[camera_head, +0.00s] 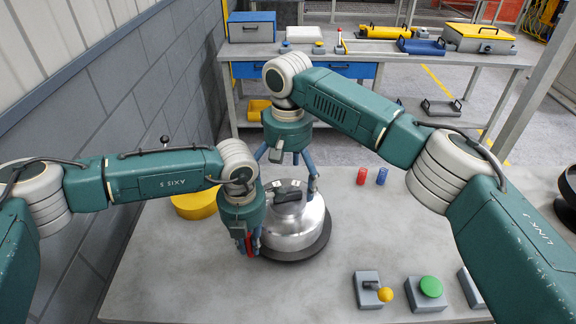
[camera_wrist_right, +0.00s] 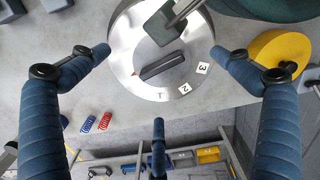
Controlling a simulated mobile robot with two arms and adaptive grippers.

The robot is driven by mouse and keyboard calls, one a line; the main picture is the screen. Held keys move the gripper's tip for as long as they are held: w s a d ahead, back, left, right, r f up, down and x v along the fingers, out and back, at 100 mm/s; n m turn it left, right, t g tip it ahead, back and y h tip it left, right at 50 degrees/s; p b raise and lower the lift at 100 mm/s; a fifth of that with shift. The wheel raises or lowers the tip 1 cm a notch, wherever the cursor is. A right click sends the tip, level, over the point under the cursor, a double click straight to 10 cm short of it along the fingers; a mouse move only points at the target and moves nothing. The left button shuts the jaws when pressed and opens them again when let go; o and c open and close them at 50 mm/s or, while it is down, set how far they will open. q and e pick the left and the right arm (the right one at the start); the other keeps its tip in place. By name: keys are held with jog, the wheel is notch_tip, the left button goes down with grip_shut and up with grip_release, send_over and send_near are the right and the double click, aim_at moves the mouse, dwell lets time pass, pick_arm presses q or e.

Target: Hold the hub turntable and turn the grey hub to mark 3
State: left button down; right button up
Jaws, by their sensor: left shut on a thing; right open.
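The hub turntable is a silver drum (camera_head: 295,232) on a dark round base (camera_head: 318,246). It stands on the grey bench. The dark grey hub (camera_head: 289,193) is on top; the right wrist view shows its bar-shaped knob (camera_wrist_right: 162,66) with a red mark at its left end. White labels with mark 2 (camera_wrist_right: 184,88) and mark 3 (camera_wrist_right: 203,68) lie to the right, away from the red mark. My left gripper (camera_head: 250,248) is shut on a red grip (camera_head: 248,243) at the drum's left front side. My right gripper (camera_head: 287,183) is open above the hub, fingers spread around it, apart from it.
A dark block with a rod (camera_wrist_right: 165,25) overhangs the disc's upper part. A yellow round object (camera_head: 195,204) stands left behind the turntable. Red (camera_head: 361,175) and blue (camera_head: 382,176) cylinders stand right. A green button (camera_head: 431,287) and yellow-knobbed lever (camera_head: 385,295) are front right.

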aim_at(288, 195)
notch_tip(288, 195, down, 7)
jog(key=shift+r, duration=0.1)
dwell(0.3)
